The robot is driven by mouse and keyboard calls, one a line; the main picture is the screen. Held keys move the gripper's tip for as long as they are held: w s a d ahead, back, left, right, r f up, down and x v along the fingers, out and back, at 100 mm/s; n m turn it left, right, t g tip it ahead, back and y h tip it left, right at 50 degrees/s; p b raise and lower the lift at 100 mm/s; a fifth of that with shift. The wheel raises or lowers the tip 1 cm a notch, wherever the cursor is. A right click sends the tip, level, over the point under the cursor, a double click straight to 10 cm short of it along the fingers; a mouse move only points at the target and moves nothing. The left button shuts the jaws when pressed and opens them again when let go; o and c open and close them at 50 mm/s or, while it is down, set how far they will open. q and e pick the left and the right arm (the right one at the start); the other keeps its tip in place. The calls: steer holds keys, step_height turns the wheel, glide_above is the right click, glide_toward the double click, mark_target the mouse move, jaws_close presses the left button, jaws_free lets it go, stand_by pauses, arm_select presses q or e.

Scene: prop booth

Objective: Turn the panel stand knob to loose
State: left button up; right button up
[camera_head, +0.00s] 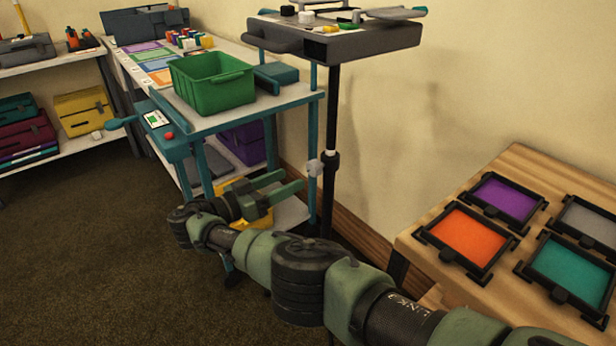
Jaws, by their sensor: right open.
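The panel stand (332,110) is a black pole with a dark tray-like top, standing between the teal cart and the wooden table. A small light-grey knob (315,168) sticks out on the left side of its pole, at a dark collar. I cannot read any mark or setting on the knob. My right gripper (292,181) reaches in from the lower right. Its two green fingers are apart and empty, pointing right toward the pole. They appear a little below and left of the knob in the picture, apart from it. My left gripper is not in view.
The teal cart (238,118) with a green bin (212,78) stands left of the pole. A wooden table (440,207) with coloured panels stands at the right, near my right arm. A wall is behind the stand. Carpet at the lower left is clear.

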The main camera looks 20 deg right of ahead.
mark_target(310, 170)
steer(key=p+x, duration=0.1)
steer(key=x, duration=0.6)
steer(key=shift+w+d+f, duration=0.1)
steer(key=shift+d+f, duration=0.05)
steer(key=shift+d, duration=0.05)
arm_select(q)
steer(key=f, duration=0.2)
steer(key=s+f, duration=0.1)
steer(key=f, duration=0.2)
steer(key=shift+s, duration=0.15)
arm_select(e)
jaws_close()
